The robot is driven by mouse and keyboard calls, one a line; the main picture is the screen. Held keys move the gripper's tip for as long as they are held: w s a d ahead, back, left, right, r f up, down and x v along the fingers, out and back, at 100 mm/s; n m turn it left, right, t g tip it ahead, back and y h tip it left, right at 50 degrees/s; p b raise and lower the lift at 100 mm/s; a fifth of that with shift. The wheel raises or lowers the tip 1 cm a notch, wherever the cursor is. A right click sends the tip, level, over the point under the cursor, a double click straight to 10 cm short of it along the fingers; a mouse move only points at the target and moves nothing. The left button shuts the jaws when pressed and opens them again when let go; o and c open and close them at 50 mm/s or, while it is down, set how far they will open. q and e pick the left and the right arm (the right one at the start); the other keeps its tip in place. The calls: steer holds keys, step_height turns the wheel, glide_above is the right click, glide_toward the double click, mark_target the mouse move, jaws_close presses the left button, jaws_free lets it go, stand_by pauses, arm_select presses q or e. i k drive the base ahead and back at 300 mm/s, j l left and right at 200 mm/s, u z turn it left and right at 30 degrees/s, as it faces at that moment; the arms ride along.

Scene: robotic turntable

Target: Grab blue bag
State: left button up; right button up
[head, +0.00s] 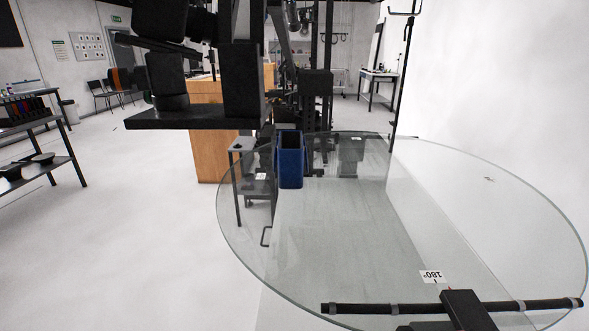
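The blue bag (291,167) stands upright on the far left part of a round glass turntable (240,232). It is a tall, narrow, dark blue bag with an open top showing a dark inside. Nothing is touching it from above. Neither of my grippers can be made out in the head view.
A large black structure (197,118) hangs at the upper left, left of the bag in the picture. A black bar (360,308) crosses the near edge by a 180° label (431,277). A shelf rack (40,165) stands far left. Most of the glass is clear.

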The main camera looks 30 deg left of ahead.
mark_target(291, 158)
steer(key=k+j+z, duration=0.1)
steer(key=j+z, duration=0.15)
steer(key=k+j+z, duration=0.1)
steer(key=j+z, duration=0.15)
steer(key=j, duration=0.2)
steer(key=k+j+z, duration=0.2)
steer(key=j, duration=0.15)
steer(key=k+j+z, duration=0.1)
steer(key=j+z, duration=0.45)
steer(key=j, duration=0.55)
steer(key=j+z, duration=0.35)
steer(key=j, duration=0.5)
steer(key=k+j+z, duration=0.1)
steer(key=j+z, duration=0.2)
steer(key=j, duration=0.5)
